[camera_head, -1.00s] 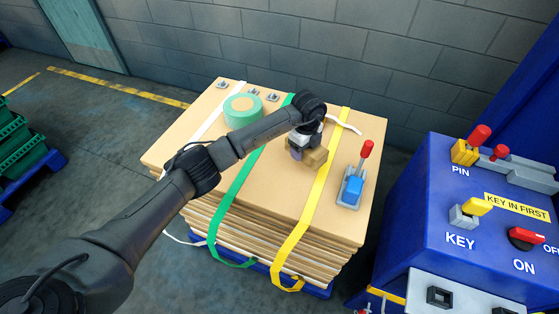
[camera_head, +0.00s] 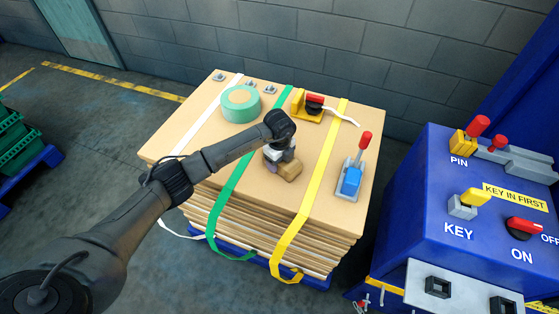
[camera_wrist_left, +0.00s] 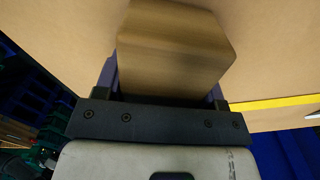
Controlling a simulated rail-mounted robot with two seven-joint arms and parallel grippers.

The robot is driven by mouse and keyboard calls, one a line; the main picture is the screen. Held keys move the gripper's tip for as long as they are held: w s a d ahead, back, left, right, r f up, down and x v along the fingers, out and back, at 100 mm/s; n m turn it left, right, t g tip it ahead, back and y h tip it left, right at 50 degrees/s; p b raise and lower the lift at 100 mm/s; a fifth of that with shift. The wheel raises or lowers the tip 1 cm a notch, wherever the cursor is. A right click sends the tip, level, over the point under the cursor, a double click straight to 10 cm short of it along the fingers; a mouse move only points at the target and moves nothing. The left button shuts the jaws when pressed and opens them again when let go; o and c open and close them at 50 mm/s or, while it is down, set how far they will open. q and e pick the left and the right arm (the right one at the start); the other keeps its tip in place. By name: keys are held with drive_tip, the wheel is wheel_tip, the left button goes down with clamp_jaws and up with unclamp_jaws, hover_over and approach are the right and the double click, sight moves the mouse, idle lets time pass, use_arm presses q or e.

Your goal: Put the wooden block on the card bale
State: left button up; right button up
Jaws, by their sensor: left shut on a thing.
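The wooden block (camera_head: 289,171) is a tan, chunky piece held in my left gripper (camera_head: 277,165), over the card bale between the green and yellow straps. In the left wrist view the block (camera_wrist_left: 175,48) sits between the two fingers, with the bale's card behind it. I cannot tell whether the block touches the card. The card bale (camera_head: 190,140) is a stack of brown card sheets bound with white, green and yellow straps. My right gripper is in neither view.
A green tape roll (camera_head: 241,104), several metal clips (camera_head: 250,86), a yellow-and-red tool (camera_head: 309,106) and a blue tool with a red handle (camera_head: 352,180) lie on the bale. A blue control box (camera_head: 425,215) stands at the right.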

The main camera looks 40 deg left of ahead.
use_arm(q)
drive_tip(key=shift+f, duration=0.1)
drive_tip(key=o, duration=0.6)
drive_tip(key=shift+f, duration=0.1)
drive_tip(key=shift+c, duration=0.2)
drive_tip(key=o, duration=0.5)
drive_tip(key=shift+c, duration=0.2)
wheel_tip(320, 180, up, 12)
drive_tip(key=shift+r+p, duration=0.15)
drive_tip(key=shift+p, duration=0.65)
